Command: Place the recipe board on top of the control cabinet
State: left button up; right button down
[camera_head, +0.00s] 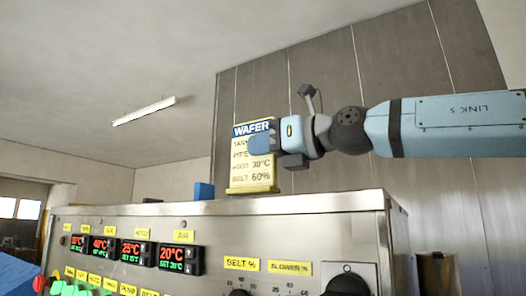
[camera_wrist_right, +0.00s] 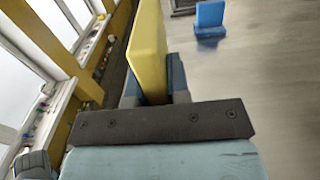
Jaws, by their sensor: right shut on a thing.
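The recipe board (camera_head: 253,168) is a cream-and-yellow upright plate with a blue "WAFER" header and a yellow foot. My right gripper (camera_head: 268,146) is shut on it from the right side. In the right wrist view, the yellow board (camera_wrist_right: 148,45) stands between the fingers of the right gripper (camera_wrist_right: 153,92). The control cabinet (camera_head: 320,204) is a steel box with a panel of displays and knobs. The board's foot shows just at the cabinet's top edge; I cannot tell whether it touches. My left gripper is not in view.
A small blue block (camera_head: 204,191) stands on the cabinet top, left of the board; it also shows in the right wrist view (camera_wrist_right: 209,15). Grey panels (camera_head: 320,85) rise behind. The cabinet top right of the board looks clear.

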jog(key=shift+d+f, duration=0.1)
jog(key=shift+f, duration=0.6)
jog(key=shift+f, duration=0.15)
jog(key=c, duration=1.1)
grip_release()
